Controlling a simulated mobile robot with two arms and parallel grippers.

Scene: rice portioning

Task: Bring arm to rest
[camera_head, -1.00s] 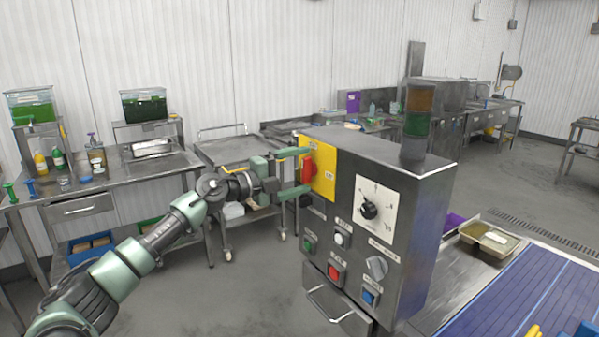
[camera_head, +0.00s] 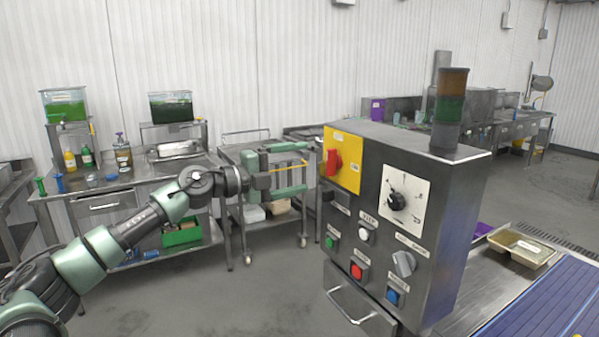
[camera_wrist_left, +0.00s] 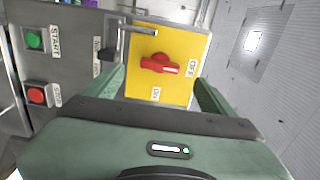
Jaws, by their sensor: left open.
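My left gripper (camera_head: 300,168) is open and empty in the head view, a short gap to the left of the control box (camera_head: 420,200). Its two green fingers point at the yellow panel (camera_head: 342,158) with the red rotary switch (camera_head: 333,162). In the left wrist view the red switch (camera_wrist_left: 159,63) shows between and beyond the open fingers, with OFF and ON labels on the yellow panel (camera_wrist_left: 150,92). The switch handle looks upright in the head view. My right gripper is not in view.
The box also carries a dial (camera_head: 403,198), several buttons and a signal light (camera_head: 451,95). A conveyor with a blue belt (camera_head: 550,300) and a tray (camera_head: 522,246) lie at the right. A steel cart (camera_head: 262,220) and a workbench (camera_head: 105,190) stand behind my arm. Open floor lies between.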

